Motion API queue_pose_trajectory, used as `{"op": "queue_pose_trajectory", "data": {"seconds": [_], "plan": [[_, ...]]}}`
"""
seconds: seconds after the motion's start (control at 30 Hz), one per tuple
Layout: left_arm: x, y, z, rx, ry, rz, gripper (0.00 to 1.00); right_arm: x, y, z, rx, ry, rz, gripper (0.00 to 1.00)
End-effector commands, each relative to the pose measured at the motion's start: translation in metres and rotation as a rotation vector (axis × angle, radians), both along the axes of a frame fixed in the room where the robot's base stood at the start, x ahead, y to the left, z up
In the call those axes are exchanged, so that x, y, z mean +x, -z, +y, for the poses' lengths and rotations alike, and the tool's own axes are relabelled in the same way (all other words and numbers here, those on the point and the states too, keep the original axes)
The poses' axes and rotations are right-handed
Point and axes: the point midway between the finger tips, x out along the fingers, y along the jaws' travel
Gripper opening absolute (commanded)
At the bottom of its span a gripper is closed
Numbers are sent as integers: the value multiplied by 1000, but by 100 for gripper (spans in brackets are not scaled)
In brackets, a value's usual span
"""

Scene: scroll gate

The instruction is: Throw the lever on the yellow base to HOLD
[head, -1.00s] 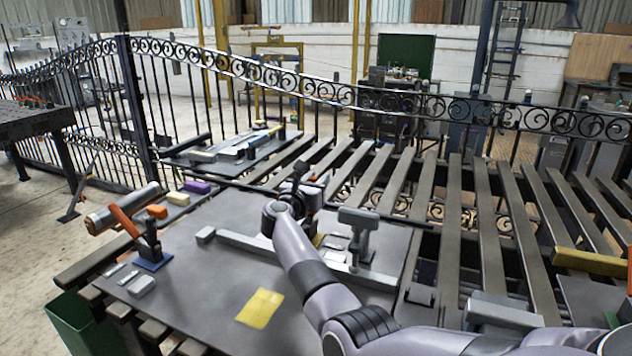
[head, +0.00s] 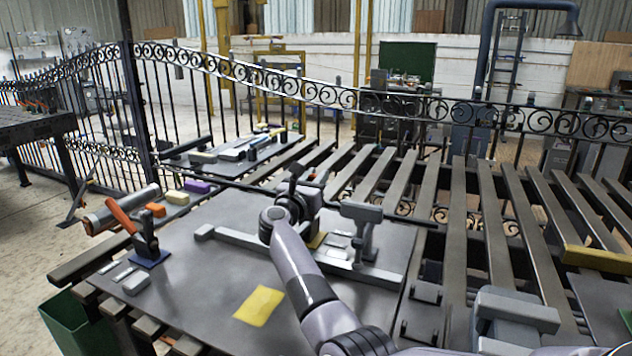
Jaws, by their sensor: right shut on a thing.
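The yellow base (head: 317,240) shows only as a small patch beside my right wrist on the grey work plate. My right gripper (head: 296,180) is over the base, seen from behind, and is shut on the lever there. Its fingertips and most of the lever are hidden by my wrist, so I cannot tell the lever's exact angle or read a HOLD mark. A second lever with an orange handle (head: 122,217) stands on a blue base (head: 150,258) at the left, tilted to the left. My left gripper is not in view.
A grey clamp-like post (head: 361,230) stands just right of my wrist, on a long grey bar (head: 235,238). A yellow sheet (head: 259,305) lies flat in front. Orange, yellow and purple blocks (head: 197,187) lie at the left. Slatted rails and an iron gate stand behind.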

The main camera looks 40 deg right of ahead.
Motion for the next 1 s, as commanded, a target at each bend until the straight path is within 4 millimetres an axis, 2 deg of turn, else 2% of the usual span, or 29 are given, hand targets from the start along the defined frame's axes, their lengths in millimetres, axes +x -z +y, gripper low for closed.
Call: {"op": "queue_pose_trajectory", "data": {"seconds": [0.1, 0.13, 0.17, 0.2, 0.57, 1.0], "plan": [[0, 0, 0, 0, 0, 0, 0, 0, 0, 0, 0, 0, 1, 0], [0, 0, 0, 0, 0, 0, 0, 0, 0, 0, 0, 0, 1, 33], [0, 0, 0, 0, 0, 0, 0, 0, 0, 0, 0, 0, 1, 43], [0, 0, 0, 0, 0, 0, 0, 0, 0, 0, 0, 0, 1, 45], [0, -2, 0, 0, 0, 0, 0, -2, 1, 6, 1, -2, 2, 45], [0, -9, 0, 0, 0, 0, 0, -29, 9, 57, 3, -2, 2, 45]]}}
